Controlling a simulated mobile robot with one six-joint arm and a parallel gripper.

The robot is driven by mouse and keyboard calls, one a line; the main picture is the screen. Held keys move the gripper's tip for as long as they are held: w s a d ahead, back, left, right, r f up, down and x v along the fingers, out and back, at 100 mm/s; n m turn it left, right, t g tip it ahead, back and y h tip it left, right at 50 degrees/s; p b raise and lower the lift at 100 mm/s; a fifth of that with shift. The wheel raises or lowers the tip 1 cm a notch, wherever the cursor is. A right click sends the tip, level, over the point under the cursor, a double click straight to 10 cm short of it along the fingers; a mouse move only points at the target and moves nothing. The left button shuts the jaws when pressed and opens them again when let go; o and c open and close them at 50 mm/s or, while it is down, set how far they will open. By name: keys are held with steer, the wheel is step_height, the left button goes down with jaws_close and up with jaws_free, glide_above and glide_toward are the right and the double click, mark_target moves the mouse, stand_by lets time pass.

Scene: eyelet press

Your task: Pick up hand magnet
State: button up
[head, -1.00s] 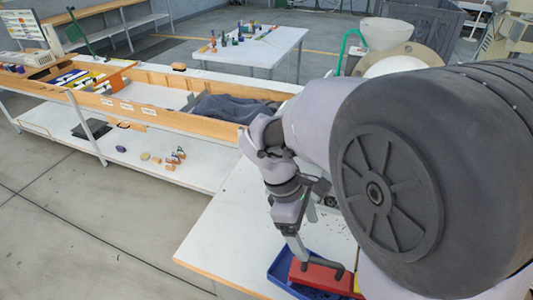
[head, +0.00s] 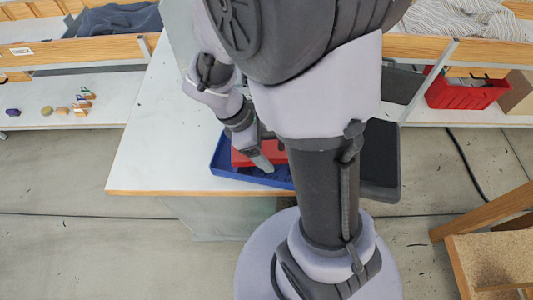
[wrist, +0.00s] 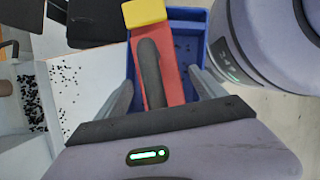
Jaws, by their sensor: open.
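The hand magnet is a red block with a yellow end and a dark bar handle along its top. In the wrist view the hand magnet (wrist: 174,80) lies in a blue tray (wrist: 188,22), between the fingers of my gripper (wrist: 161,80). The fingers are open, one on each side of the magnet, with gaps beside it. I cannot tell how far they are above it. In the head view the red magnet (head: 241,157) shows in the blue tray (head: 222,165), with my gripper (head: 262,163) over it, partly hiding it.
The tray sits near the front edge of a white table (head: 150,150). Small black bits lie on a white surface at left in the wrist view (wrist: 62,105). A red bin (head: 460,95) stands on a shelf at right. A wooden frame (head: 490,210) stands at lower right.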

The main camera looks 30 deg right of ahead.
steer(key=shift+r, duration=0.15)
steer(key=shift+c, duration=0.7)
jaws_close()
steer(key=shift+r, duration=0.1)
